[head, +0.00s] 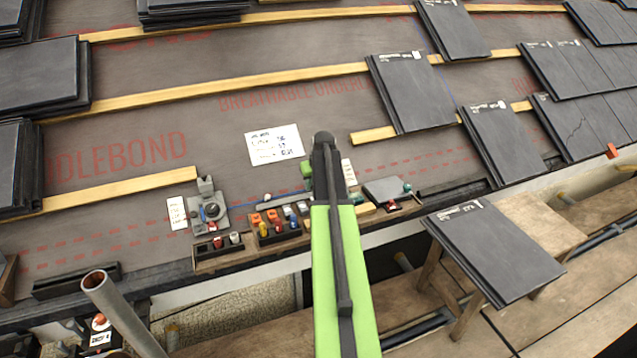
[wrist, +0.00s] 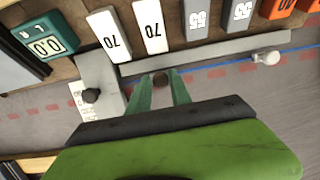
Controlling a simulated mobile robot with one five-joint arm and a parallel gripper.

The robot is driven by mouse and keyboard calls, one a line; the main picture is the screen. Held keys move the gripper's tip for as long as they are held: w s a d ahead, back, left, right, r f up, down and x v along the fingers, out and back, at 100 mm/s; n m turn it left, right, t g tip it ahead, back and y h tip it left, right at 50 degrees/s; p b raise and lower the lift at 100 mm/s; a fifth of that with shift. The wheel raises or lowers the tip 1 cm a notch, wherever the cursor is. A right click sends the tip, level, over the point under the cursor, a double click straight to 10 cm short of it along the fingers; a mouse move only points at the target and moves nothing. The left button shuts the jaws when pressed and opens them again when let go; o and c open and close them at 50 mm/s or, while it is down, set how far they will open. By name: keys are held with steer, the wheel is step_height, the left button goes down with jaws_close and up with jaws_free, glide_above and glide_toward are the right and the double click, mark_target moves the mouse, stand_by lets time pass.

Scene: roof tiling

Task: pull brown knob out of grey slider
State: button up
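In the wrist view a small dark brown knob (wrist: 161,78) shows between the fingertips of my gripper (wrist: 160,84). The green fingers stand apart, one on each side of it, with a narrow gap seeming to show on each side. The knob is at the near edge of a long grey slider bar (wrist: 215,49); how deep it sits there I cannot tell. A white knob (wrist: 266,58) is farther right along the same bar. In the head view my wrist and green arm cover this spot, and the brown knob is hidden.
Beyond the bar are blocks marked 70 (wrist: 108,36), grey 55 blocks (wrist: 196,18), orange blocks (wrist: 279,8) and a teal display (wrist: 45,36). A grey plate with a black knob (wrist: 92,95) is close left. Slate tiles (head: 410,90) and battens lie around on the roof.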

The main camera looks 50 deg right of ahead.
steer(key=o, duration=0.3)
steer(key=shift+s+d, duration=0.1)
steer(key=shift+d, duration=0.2)
steer(key=p+v, duration=1.6)
steer(key=v, duration=0.1)
steer(key=shift+s+r, duration=0.15)
